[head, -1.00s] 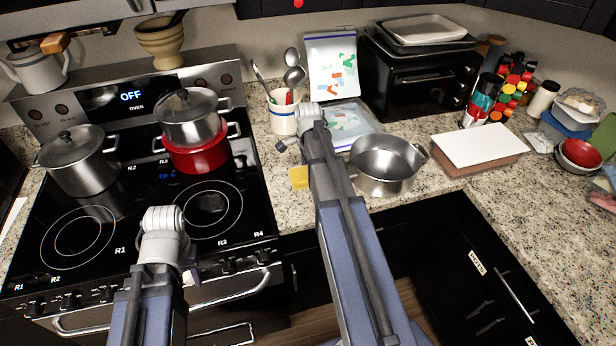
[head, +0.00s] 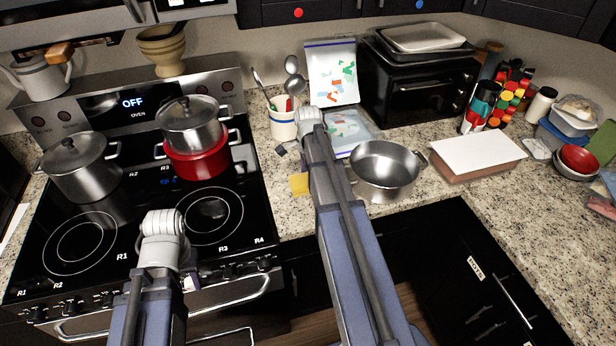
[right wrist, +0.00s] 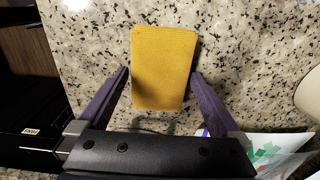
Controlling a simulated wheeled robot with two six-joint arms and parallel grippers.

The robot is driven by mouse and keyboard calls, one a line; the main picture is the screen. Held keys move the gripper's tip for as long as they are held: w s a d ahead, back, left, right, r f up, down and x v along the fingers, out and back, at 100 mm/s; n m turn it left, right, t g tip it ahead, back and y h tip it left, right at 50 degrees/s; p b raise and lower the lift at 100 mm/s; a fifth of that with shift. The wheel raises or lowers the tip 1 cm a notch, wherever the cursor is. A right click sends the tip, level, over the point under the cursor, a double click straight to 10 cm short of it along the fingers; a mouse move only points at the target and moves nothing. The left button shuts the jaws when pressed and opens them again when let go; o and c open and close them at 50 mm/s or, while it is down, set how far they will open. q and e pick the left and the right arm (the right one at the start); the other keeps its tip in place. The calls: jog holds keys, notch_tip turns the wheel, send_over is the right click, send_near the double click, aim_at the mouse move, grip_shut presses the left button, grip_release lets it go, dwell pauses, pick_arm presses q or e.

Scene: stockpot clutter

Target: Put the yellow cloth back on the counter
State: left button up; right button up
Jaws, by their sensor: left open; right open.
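The yellow cloth (head: 299,184) lies flat on the speckled stone counter (head: 264,215), between the stove and an open steel pot. In the head view my right arm partly hides it. In the right wrist view the cloth (right wrist: 163,67) shows nearly whole, with bare counter around its far end. My right gripper (right wrist: 160,82) is open, one finger on each side of the cloth's near part, with a gap to each side. Nothing is held in it. My left gripper (head: 190,283) hangs low in front of the stove, mostly hidden behind its own wrist, empty as far as I can see.
The steel pot (head: 385,171) stands right of my right arm. A utensil crock (head: 283,122) and plastic bags (head: 332,72) are behind. The stove (head: 150,228) holds lidded pots on the left. A white-topped box (head: 478,157) sits further right.

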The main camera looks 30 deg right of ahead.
aim_at(306, 180)
notch_tip(306, 180, up, 11)
jog(key=p, duration=1)
jog(key=shift+f, duration=0.15)
jog(key=s+a+n, duration=0.5)
jog(key=a+n, duration=0.3)
jog(key=a, duration=0.2)
jog(key=s+a+n, duration=0.6)
jog(key=a+n, duration=0.2)
jog(key=a, duration=0.2)
jog(key=s+a+n+h, duration=0.1)
jog(key=s+a+n, duration=0.4)
jog(key=a+n, duration=0.3)
jog(key=shift+s+a, duration=0.3)
jog(key=shift+a, duration=0.95)
